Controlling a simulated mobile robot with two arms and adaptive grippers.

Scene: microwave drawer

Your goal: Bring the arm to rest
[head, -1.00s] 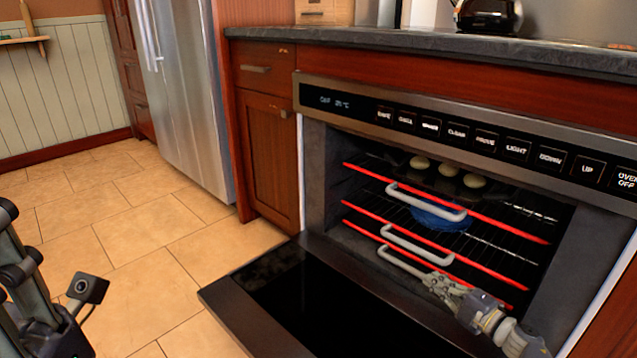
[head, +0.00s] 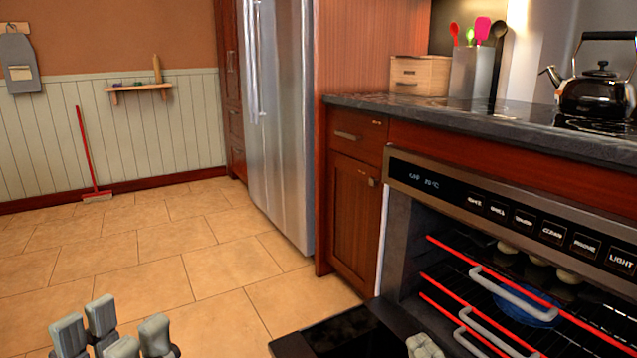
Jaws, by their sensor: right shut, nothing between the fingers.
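My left gripper (head: 110,337) is at the bottom left, seen from behind its raised grey fingertips. They stand apart with nothing between them, above the tiled floor. My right gripper (head: 425,346) shows only as pale fingertips at the bottom edge. They are together and empty, in front of the open oven (head: 397,235) and over its lowered door (head: 345,332). The rest of the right arm is out of view.
The oven's racks have red front bars and grey handles (head: 515,292). Round pale items (head: 537,259) and a blue dish (head: 525,312) are inside. A fridge (head: 280,120) stands left of the cabinet. The counter (head: 480,115) holds a kettle (head: 597,92). The floor (head: 140,255) at left is clear.

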